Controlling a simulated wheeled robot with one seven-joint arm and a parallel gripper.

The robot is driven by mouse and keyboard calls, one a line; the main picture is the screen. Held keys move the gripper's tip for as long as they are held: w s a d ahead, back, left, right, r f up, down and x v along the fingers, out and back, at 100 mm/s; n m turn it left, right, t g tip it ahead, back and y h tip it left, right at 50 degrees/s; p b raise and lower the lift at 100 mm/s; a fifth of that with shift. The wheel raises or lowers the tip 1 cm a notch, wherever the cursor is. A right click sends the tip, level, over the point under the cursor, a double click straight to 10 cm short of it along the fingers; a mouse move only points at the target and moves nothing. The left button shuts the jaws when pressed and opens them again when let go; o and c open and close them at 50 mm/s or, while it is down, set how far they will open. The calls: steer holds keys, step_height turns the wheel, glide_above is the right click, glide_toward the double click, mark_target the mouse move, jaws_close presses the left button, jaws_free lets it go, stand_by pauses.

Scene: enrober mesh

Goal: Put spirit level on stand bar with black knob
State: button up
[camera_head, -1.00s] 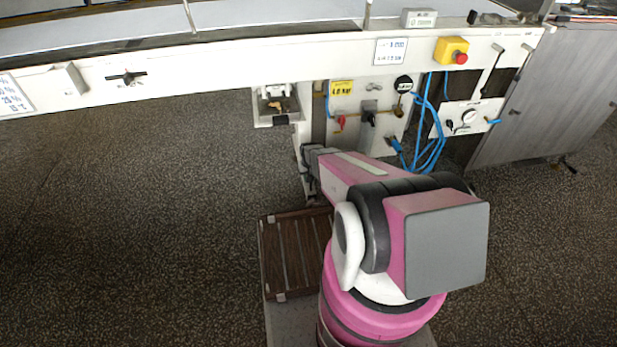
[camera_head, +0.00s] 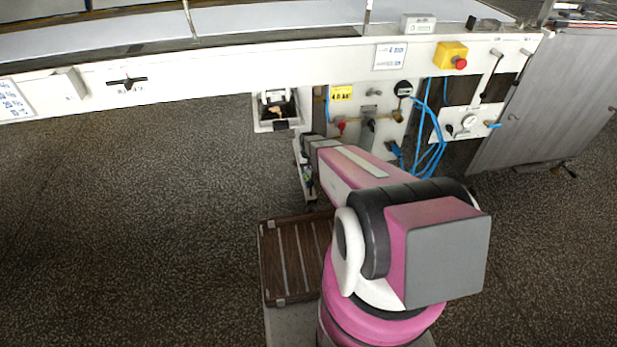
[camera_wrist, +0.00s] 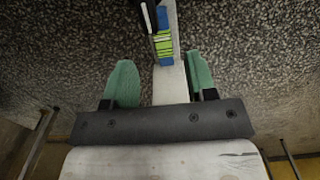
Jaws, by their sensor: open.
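My gripper (camera_wrist: 161,84) is open in the wrist view, with a green pad on each finger. A pale bar (camera_wrist: 170,85) runs between and past the fingers, with a gap to each pad. A narrow blue and lime-green piece (camera_wrist: 163,42) lies along this bar beyond the fingertips, next to dark parts; I cannot tell if it is the spirit level. In the head view the dark end of my arm is beside a narrow white shelf (camera_head: 298,160) with small coloured items. A black knob (camera_head: 370,126) is on the white panel; I cannot tell which stand bar is meant.
A long white machine beam (camera_head: 220,75) crosses above, with a yellow box and red button (camera_head: 452,55). A small open bin (camera_head: 276,125) hangs below it. Blue hoses (camera_head: 437,135) and a grey cabinet (camera_head: 550,100) are at right. Open floor lies left.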

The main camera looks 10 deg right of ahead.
steer(key=shift+r, duration=1.7)
